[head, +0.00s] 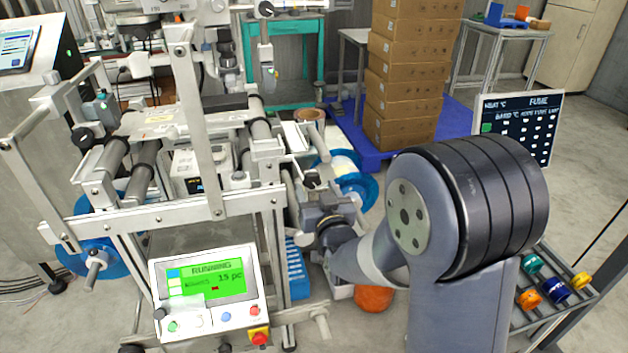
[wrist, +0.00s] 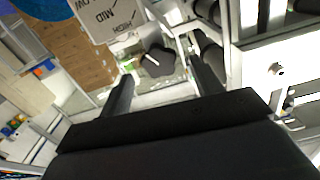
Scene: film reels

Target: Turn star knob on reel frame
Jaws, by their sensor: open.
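The star knob (wrist: 157,62) is a dark lobed knob with a white mark, seen in the wrist view just beyond my fingertips. A plate with LOW, MID and HIGH lettering (wrist: 108,18) is beside it. My gripper (wrist: 161,64) is open, with one finger on each side of the knob in the picture; I cannot tell whether they touch it. In the head view my gripper (head: 313,182) is at the right side of the metal reel frame (head: 205,135). I cannot make out the knob in the head view, where my arm and gripper crowd that spot.
A control box with a green screen (head: 212,285) is on the frame's front. Blue reels (head: 357,187) are close behind my gripper. Stacked cartons (head: 405,80) stand on a blue pallet (head: 452,122). An orange round object (head: 373,298) is low beside my arm.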

